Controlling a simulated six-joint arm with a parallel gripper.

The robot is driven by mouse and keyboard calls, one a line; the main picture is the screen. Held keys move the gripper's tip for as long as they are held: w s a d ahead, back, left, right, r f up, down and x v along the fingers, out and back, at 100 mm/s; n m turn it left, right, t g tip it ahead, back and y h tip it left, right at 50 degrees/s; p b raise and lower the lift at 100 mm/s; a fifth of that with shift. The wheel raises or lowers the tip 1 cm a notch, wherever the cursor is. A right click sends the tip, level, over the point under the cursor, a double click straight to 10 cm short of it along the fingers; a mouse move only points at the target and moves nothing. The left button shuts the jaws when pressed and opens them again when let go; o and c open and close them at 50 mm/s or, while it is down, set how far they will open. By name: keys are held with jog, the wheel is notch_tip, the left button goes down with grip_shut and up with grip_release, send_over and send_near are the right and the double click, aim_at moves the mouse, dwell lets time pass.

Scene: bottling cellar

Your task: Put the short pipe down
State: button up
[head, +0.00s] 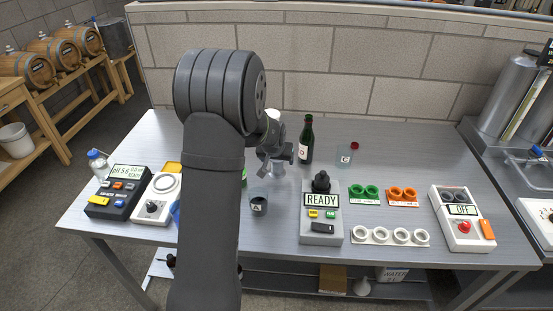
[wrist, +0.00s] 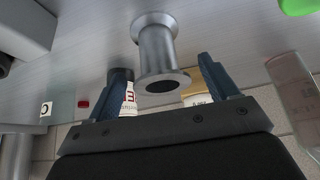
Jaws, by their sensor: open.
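The short pipe is a grey metal spool with a flange at each end. In the wrist view the short pipe (wrist: 156,48) stands upright on the table, its open end facing the camera. My gripper (wrist: 166,78) is open, with one blue finger on each side of the near flange and a visible gap at both sides. In the head view my gripper (head: 277,154) is low over the middle of the table, and the pipe (head: 279,170) shows only partly beneath it.
A clear graduated vessel (wrist: 294,88) is close in the wrist view.

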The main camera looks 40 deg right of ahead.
jog(key=v, duration=1.2)
jog(key=shift+r, duration=0.1)
jog(key=x, duration=1.2)
jog(key=shift+r, duration=1.15)
